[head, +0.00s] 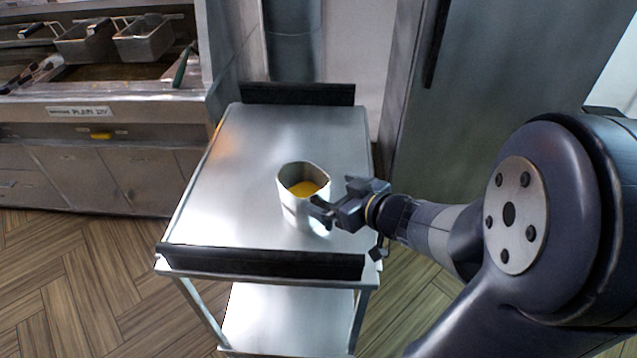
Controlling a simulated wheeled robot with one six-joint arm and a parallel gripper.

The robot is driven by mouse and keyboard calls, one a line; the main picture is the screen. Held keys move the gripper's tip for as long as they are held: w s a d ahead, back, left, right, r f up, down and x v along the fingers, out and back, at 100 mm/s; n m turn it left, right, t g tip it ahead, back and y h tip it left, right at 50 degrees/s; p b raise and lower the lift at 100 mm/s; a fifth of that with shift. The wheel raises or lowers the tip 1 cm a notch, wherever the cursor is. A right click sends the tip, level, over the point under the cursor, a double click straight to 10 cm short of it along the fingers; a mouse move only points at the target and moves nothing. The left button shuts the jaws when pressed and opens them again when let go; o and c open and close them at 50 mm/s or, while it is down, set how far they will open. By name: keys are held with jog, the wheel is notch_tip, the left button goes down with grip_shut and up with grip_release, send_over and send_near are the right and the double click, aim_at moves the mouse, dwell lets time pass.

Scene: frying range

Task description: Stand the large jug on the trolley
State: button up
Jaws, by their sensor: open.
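The large jug (291,207) is a pale metal vessel with an orange-yellow content showing inside its open top. It stands upright on the top shelf of the steel trolley (240,150), right of the middle. My gripper (328,203) is open at the right side of the jug, its fingers close to the jug's wall. I cannot tell whether the fingers touch it. The jug's right side and any handle are partly hidden by my gripper.
The trolley has dark raised bars at its far end (298,94) and near end (262,263), and a lower shelf (285,318). A frying range (100,110) with wire baskets (145,40) stands at the left. A grey cabinet (500,90) stands behind at the right. The trolley's left half is clear.

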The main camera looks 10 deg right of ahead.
jog(key=shift+p+v, duration=0.3)
jog(key=shift+v, duration=1.4)
jog(key=r+b+x, duration=0.1)
jog(key=b+x, duration=0.1)
jog(key=x, duration=0.9)
jog(key=shift+w+a, duration=0.3)
jog(key=shift+w, duration=0.1)
jog(key=shift+f, duration=0.1)
